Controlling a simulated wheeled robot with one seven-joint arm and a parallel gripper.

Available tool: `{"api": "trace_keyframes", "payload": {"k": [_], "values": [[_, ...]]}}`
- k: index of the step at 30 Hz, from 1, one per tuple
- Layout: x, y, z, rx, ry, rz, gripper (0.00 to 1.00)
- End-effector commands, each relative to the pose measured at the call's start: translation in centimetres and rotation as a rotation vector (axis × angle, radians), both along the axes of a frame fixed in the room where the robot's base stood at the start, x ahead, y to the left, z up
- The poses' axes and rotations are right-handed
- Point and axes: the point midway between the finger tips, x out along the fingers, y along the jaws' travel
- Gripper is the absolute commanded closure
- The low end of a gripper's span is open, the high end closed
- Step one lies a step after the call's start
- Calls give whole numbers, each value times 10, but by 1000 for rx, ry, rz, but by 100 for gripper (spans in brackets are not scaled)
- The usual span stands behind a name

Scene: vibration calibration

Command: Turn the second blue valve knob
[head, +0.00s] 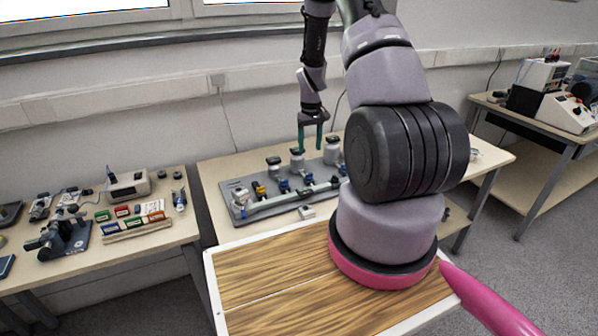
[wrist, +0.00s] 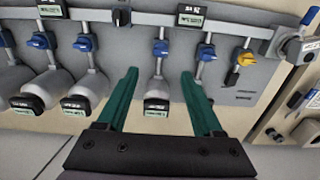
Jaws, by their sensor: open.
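A grey valve panel (head: 240,213) lies on the middle table, with pipes, blue valve knobs (head: 284,186) and a yellow knob (head: 259,190). The yellow knob (wrist: 246,58) is right of these. My gripper (head: 310,138) is over the back of the panel, pointing down. Its green fingers (wrist: 160,76) are open and empty, with the middle blue knob beyond the tips, between them in the picture. I see no contact.
White cylinders with black caps (wrist: 156,107) line the panel's back edge; one shows between my fingers. A small white box (head: 307,212) lies in front of the panel. A left table (head: 150,245) holds tools and devices. A right table (head: 540,165) holds instruments.

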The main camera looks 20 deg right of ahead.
Motion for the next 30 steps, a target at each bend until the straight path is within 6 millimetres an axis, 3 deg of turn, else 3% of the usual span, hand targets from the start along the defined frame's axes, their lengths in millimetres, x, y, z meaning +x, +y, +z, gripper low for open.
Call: {"api": "trace_keyframes", "payload": {"k": [5,18,24,30], "values": [[-1,-1,-18,0,6,3,32],[-1,-1,-95,1,6,1,32],[0,-1,-110,0,3,2,32],[0,-1,-111,0,3,2,32]]}}
